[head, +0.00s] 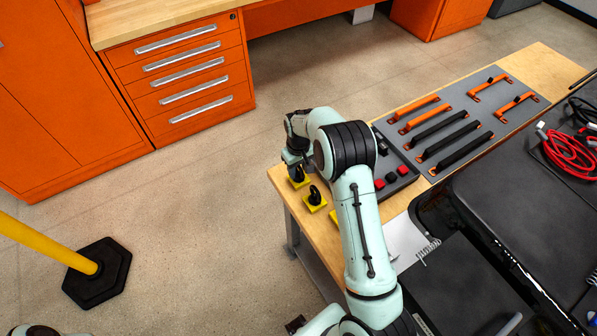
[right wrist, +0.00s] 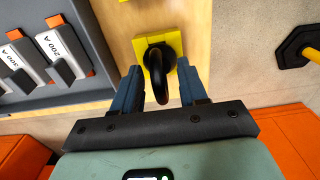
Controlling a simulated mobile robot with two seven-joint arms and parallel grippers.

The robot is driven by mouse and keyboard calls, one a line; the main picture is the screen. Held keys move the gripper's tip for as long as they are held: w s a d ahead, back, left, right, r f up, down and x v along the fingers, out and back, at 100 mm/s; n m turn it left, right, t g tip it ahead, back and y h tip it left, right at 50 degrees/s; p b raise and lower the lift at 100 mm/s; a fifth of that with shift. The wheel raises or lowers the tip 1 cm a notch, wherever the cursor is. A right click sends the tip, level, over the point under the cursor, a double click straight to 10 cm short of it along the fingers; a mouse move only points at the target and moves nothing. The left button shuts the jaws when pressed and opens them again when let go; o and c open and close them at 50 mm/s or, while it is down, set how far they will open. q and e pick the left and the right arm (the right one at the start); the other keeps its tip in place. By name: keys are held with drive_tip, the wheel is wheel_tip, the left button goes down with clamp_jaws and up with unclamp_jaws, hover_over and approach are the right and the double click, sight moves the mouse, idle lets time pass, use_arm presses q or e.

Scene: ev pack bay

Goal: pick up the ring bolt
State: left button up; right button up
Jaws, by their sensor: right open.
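A black ring bolt (right wrist: 158,60) stands on a yellow square base (right wrist: 142,40) in the right wrist view. My right gripper (right wrist: 161,80) is open, with one blue finger on each side of the ring; contact cannot be told. In the head view the same ring bolt (head: 298,175) is at the near left corner of the wooden bench, partly hidden by my right gripper (head: 295,167). A second ring bolt (head: 315,195) stands on its own yellow base beside it. Another yellow base (head: 334,215) is partly hidden by my right arm. My left gripper is not in view.
A grey tray (head: 408,176) with red-and-black parts lies right of the gripper. Orange and black handles (head: 447,138) lie on a grey mat beyond. A dark battery pack (head: 520,190) fills the right side. A yellow post on a black base (head: 97,273) stands on the floor at left.

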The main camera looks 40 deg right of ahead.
drive_tip(key=shift+f, duration=0.5)
drive_tip(key=shift+s, duration=0.1)
drive_tip(key=shift+c, duration=0.3)
clamp_jaws()
drive_tip(key=shift+r, duration=0.1)
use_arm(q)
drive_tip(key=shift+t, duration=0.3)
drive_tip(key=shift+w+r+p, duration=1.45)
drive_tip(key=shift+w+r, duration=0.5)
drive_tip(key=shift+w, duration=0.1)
use_arm(e)
wheel_tip(320, 180, up, 26)
